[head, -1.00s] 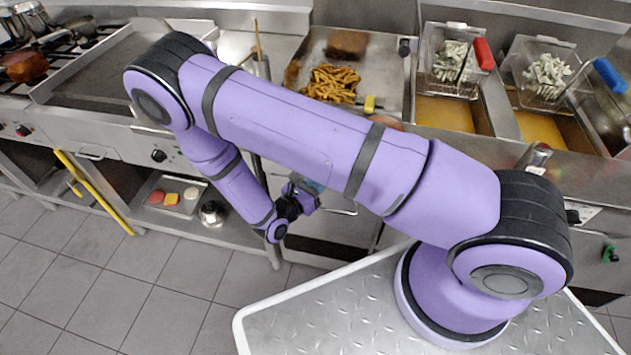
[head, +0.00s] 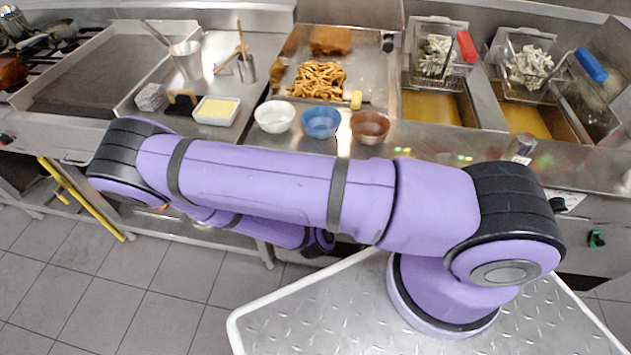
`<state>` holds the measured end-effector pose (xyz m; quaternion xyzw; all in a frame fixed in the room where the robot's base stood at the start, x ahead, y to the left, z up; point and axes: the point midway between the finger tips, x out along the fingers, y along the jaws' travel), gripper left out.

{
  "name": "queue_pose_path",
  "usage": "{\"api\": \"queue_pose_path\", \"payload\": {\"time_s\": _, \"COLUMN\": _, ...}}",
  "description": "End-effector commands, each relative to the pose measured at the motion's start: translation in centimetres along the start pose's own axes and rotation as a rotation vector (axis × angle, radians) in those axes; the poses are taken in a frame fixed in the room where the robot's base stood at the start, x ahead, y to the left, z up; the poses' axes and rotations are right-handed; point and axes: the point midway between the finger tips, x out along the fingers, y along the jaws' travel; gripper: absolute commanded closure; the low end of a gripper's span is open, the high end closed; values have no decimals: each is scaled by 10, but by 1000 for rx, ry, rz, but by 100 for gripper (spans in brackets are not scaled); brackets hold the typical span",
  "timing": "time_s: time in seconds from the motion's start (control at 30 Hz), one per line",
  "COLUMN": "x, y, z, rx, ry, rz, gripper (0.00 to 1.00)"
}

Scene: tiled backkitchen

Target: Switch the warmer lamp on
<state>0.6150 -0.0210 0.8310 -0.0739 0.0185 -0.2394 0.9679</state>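I cannot clearly make out a warmer lamp in the head view. A steel warming tray (head: 372,72) holds fries (head: 318,80) and a brown piece of food (head: 331,40). A small dark knob (head: 388,43) shows at the tray's back right; I cannot tell whether it is the lamp's switch. My gripper (head: 320,242) is low in front of the counter, mostly hidden behind my purple arm. Its fingers cannot be made out, and it is well apart from the tray and the dark knob.
White (head: 274,117), blue (head: 321,123) and brown (head: 370,127) bowls line the counter's front edge. Fryer baskets with red (head: 466,46) and blue (head: 590,64) handles are at right. A yellow rail (head: 85,205) is at left. Tiled floor is clear at lower left.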

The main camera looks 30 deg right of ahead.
Motion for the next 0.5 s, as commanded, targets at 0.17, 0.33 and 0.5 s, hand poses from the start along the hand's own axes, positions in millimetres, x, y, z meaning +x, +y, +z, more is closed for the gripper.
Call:
{"api": "queue_pose_path", "payload": {"time_s": 0.17, "x": 0, "y": -1, "z": 0, "rx": 0, "ry": -2, "rz": 17, "gripper": 100}}
{"api": "queue_pose_path", "payload": {"time_s": 0.33, "x": 0, "y": -1, "z": 0, "rx": 0, "ry": -2, "rz": 19, "gripper": 100}}
{"api": "queue_pose_path", "payload": {"time_s": 0.5, "x": 0, "y": -1, "z": 0, "rx": 0, "ry": -2, "rz": 18, "gripper": 78}}
